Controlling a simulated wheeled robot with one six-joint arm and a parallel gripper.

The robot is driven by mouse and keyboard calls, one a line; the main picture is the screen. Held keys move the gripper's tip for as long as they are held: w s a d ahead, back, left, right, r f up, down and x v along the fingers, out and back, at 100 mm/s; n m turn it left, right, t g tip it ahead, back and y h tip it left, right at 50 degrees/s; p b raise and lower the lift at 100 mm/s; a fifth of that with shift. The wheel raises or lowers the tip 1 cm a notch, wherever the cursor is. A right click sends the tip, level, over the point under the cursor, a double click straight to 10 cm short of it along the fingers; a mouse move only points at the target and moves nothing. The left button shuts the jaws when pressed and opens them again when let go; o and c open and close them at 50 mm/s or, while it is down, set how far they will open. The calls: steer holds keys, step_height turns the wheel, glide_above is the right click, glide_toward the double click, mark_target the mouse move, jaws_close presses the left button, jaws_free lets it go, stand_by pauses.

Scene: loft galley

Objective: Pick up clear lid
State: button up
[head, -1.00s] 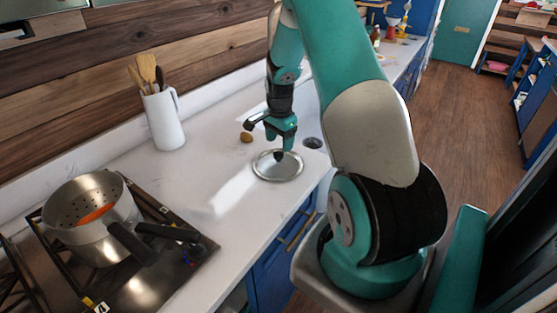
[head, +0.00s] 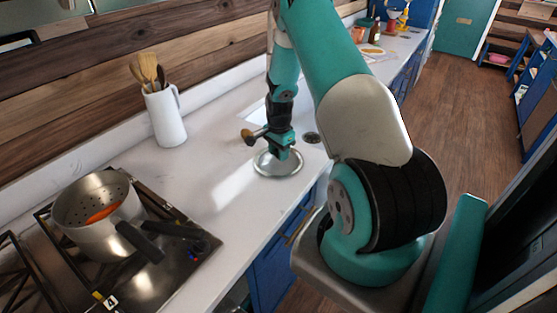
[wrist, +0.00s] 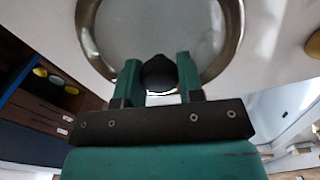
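The clear lid (head: 291,169) is a round glass disc with a metal rim and a dark knob. It lies flat on or just above the white counter, in front of the sink. My gripper (head: 283,154) points down over its middle. In the wrist view, the lid (wrist: 115,30) fills the top, and its black knob (wrist: 158,72) sits between the two teal fingers of my gripper (wrist: 160,75). The fingers appear to touch the knob on both sides. In the head view the fingers hide the knob.
A steel pot (head: 88,236) with an orange item inside stands on the stove (head: 165,262) at left. A white jug (head: 167,118) of wooden utensils stands by the wall. A small brown item (head: 247,135) is beside my gripper. The counter between stove and lid is clear.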

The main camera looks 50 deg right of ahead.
steer(key=shift+r, duration=0.1)
step_height(320, 180, up, 20)
steer(key=b, duration=0.5)
